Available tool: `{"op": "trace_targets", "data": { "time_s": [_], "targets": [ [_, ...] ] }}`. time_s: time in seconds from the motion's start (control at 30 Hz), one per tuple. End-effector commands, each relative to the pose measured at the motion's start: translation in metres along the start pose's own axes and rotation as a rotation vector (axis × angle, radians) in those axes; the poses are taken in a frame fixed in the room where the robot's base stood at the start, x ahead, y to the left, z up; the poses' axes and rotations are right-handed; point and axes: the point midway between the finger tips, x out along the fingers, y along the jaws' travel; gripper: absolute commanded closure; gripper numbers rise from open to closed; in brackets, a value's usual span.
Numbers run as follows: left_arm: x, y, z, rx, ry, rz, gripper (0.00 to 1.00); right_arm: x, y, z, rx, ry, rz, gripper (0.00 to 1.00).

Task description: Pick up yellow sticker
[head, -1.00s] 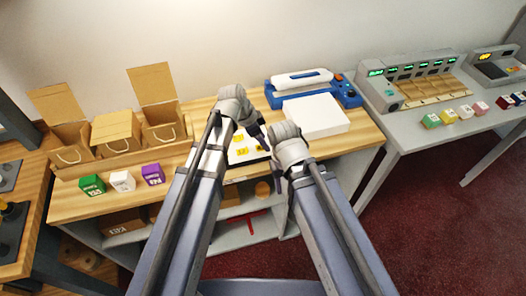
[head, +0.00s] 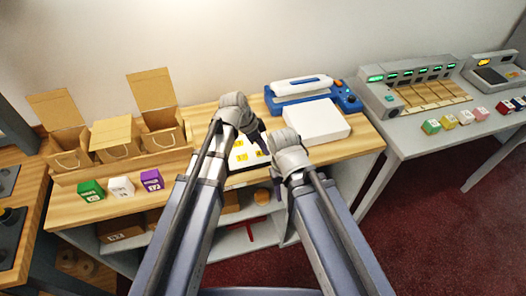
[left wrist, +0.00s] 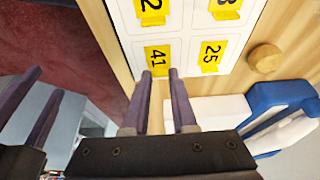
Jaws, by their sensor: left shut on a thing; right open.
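A white sheet (head: 237,163) with yellow numbered stickers lies on the wooden counter. In the left wrist view the sheet (left wrist: 182,24) shows yellow stickers marked 41 (left wrist: 158,57) and 25 (left wrist: 210,56), with two more cut off at the top edge. My left gripper (left wrist: 160,73) has its fingertips at the lower edge of sticker 41 and is shut on it, with the sticker still flat against the sheet as far as I can see. In the head view my left gripper (head: 263,143) is over the sheet's right side. My right gripper (head: 277,182) is open, near the counter's front edge.
A white box (head: 316,120) and a blue-and-white device (head: 305,87) stand right of the sheet. Cardboard boxes (head: 110,137) stand at left, with green, white and purple blocks (head: 151,180) before them. A round wooden knob (left wrist: 264,57) is beside the sheet.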

Motion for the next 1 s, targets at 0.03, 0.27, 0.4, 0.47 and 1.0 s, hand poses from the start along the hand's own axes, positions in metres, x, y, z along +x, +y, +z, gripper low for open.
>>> {"op": "trace_targets", "data": {
  "time_s": [0.03,0.27,0.4,0.47,1.0],
  "targets": [
    [0.000,0.000,0.000,0.000,0.000,0.000,1.00,0.000,0.000,0.000,0.000,0.000,0.000,0.50],
    [-0.005,0.000,-0.002,0.000,0.000,0.000,1.00,-0.006,0.001,0.000,0.000,0.000,0.000,0.50],
    [-0.016,0.000,-0.007,0.000,0.000,0.000,1.00,-0.017,0.002,0.001,0.000,0.000,0.000,0.50],
    [-0.023,0.000,-0.009,0.000,0.000,0.000,1.00,-0.024,0.002,0.001,0.000,0.000,0.000,0.50],
    [-0.091,0.000,-0.038,0.000,0.000,0.000,1.00,-0.098,0.009,0.006,-0.001,0.000,0.000,0.50]
  ]
}}
